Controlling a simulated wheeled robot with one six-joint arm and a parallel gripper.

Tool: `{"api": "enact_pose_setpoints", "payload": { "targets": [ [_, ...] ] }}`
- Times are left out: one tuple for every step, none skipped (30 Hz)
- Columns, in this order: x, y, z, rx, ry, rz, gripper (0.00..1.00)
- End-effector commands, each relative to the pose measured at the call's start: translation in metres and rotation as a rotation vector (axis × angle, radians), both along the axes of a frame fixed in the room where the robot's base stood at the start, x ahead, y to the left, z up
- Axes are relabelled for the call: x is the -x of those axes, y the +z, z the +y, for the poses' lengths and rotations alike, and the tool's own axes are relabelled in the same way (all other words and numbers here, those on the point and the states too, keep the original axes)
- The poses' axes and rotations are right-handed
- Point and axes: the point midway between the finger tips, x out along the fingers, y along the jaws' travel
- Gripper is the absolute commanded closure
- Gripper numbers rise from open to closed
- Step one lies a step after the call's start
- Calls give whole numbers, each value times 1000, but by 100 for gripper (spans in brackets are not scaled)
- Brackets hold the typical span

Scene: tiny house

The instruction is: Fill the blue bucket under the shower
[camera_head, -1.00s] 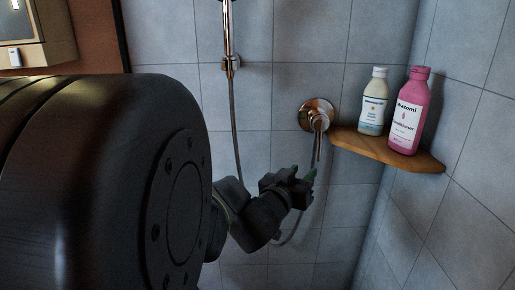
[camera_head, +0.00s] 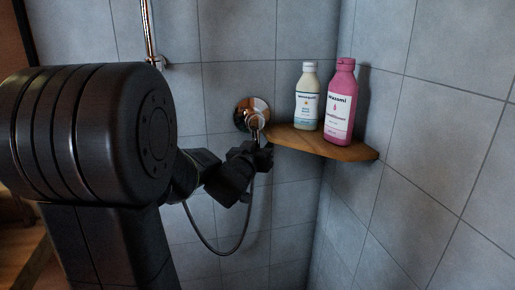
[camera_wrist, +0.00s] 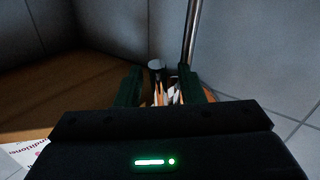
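The round copper shower valve (camera_head: 252,113) is on the tiled wall, left of the corner shelf. A thin lever hangs from its front. My gripper (camera_head: 262,157) is just below the valve, close to the lever and the shelf's left end; I cannot tell whether it touches them. In the wrist view my gripper (camera_wrist: 160,88) has its two dark green fingers apart, with shiny copper parts showing between and beyond them. A thin metal rod (camera_wrist: 192,30) rises behind the right finger. The shower hose (camera_head: 222,250) loops below my gripper. The blue bucket and shower head are out of view.
A wooden corner shelf (camera_head: 345,151) holds a white bottle (camera_head: 307,98) and a pink conditioner bottle (camera_head: 340,105), close to the right of my gripper. Tiled walls enclose the corner.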

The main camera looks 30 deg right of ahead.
Motion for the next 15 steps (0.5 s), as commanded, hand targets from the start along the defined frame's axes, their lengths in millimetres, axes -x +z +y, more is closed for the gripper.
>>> {"api": "enact_pose_setpoints", "payload": {
  "targets": [
    [0, 0, -1, 0, 0, 0, 65],
    [0, 0, -1, 0, 0, 0, 65],
    [0, 0, -1, 0, 0, 0, 65],
    [0, 0, -1, 0, 0, 0, 65],
    [0, 0, -1, 0, 0, 0, 65],
    [0, 0, -1, 0, 0, 0, 65],
    [0, 0, 0, 0, 0, 0, 65],
    [0, 0, 0, 0, 0, 0, 71],
    [0, 0, 0, 0, 0, 0, 79],
    [0, 0, 0, 0, 0, 0, 84],
    [0, 0, 0, 0, 0, 0, 90],
    [0, 0, 0, 0, 0, 0, 98],
    [0, 0, 0, 0, 0, 0, 100],
    [0, 0, 0, 0, 0, 0, 100],
    [0, 0, 0, 0, 0, 0, 100]
  ]
}}
